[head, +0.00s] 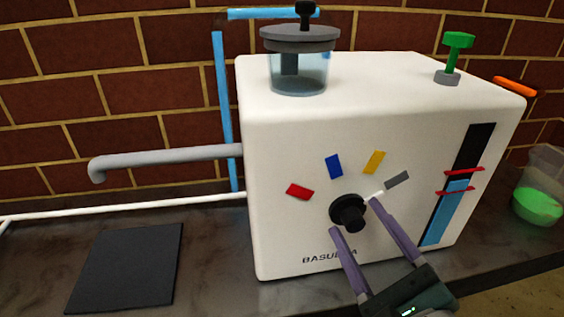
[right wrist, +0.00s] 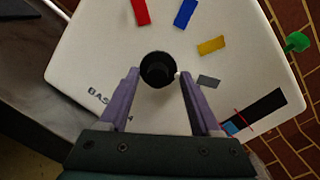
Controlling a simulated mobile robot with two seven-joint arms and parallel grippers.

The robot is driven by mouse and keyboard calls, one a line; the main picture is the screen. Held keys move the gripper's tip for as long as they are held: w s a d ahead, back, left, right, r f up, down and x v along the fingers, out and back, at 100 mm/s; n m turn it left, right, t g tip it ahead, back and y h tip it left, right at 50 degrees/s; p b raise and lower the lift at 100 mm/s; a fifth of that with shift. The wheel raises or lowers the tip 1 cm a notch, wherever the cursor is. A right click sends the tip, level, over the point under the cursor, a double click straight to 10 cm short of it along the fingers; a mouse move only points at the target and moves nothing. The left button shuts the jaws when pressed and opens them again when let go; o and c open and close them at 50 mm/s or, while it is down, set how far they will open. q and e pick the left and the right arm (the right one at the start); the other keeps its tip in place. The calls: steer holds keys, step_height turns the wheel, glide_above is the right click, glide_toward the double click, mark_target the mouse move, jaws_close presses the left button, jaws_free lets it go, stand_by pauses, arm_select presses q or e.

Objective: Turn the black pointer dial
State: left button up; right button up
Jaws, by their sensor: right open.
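The black pointer dial (head: 348,212) is on the front of the white machine (head: 290,130). A small white tip at its upper right points toward the grey mark (head: 397,180). Red (head: 299,192), blue (head: 334,166) and yellow (head: 374,162) marks complete the arc above it. My right gripper (head: 354,216) is open, with one purple finger at the dial's lower left and one at its right. In the right wrist view the dial (right wrist: 158,69) shows between the fingertips; I cannot tell whether they touch it. My left gripper is not in view.
A glass jar (head: 298,75) with a grey lid and a green knob (head: 458,42) are on top of the machine. A grey spout (head: 165,159) sticks out left above a black mat (head: 126,268). A cup with green contents (head: 538,205) stands at right.

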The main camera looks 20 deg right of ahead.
steer(key=shift+a, duration=0.15)
steer(key=shift+w, duration=0.15)
steer(key=c, duration=0.4)
jaws_close()
